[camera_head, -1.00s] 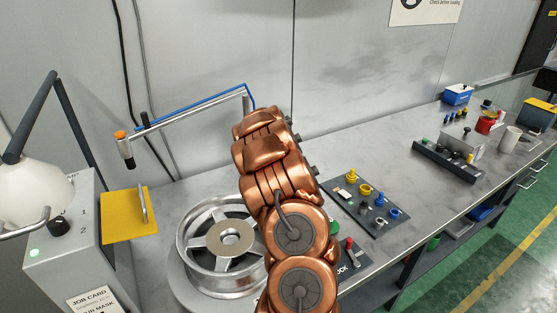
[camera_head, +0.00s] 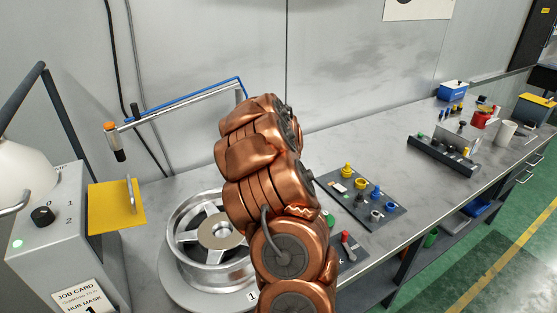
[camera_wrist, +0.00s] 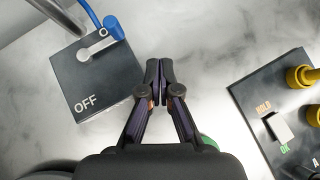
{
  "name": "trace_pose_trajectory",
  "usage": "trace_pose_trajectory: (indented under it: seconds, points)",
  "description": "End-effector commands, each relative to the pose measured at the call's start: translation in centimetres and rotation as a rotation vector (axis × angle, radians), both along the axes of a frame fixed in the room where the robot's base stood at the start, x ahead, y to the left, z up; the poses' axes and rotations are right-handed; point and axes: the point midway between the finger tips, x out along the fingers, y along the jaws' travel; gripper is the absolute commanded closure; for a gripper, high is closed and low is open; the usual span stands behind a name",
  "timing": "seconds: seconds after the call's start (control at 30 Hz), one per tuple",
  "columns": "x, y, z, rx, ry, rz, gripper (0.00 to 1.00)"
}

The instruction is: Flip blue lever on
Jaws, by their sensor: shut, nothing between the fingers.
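The blue lever (camera_wrist: 113,27) shows in the wrist view on a dark control box (camera_wrist: 82,82) at upper left. It has a pale grey arm and a blue end, which points to the upper right. The word OFF is printed on the lower part of the box. My gripper (camera_wrist: 160,64) is shut and empty, to the right of the box and apart from the lever in the picture. In the head view my copper-coloured arm hides the gripper, the lever and the box.
A dark panel (camera_wrist: 262,90) with a HOLD/OK rocker switch and yellow knobs lies right of the gripper. A silver wheel (camera_head: 212,240) stands left of my arm. A metal boom (camera_head: 180,106) with a blue hose reaches over the bench. Bare bench (camera_head: 360,150) lies behind the panel.

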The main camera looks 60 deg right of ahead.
Motion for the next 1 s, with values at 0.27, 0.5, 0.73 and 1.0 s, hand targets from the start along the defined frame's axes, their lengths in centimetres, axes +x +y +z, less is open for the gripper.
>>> trace_pose_trajectory:
  seconds: [0.27,0.5,0.73,1.0]
  points:
    - [-2.6,0.9,2.7,-0.003,-0.001,0.001,1.0]
    - [-4.1,1.5,4.2,-0.002,-0.002,0.001,1.0]
    - [-4.4,1.7,4.5,0.0,0.0,0.004,1.0]
    - [-4.4,1.7,4.5,-0.001,-0.001,0.004,1.0]
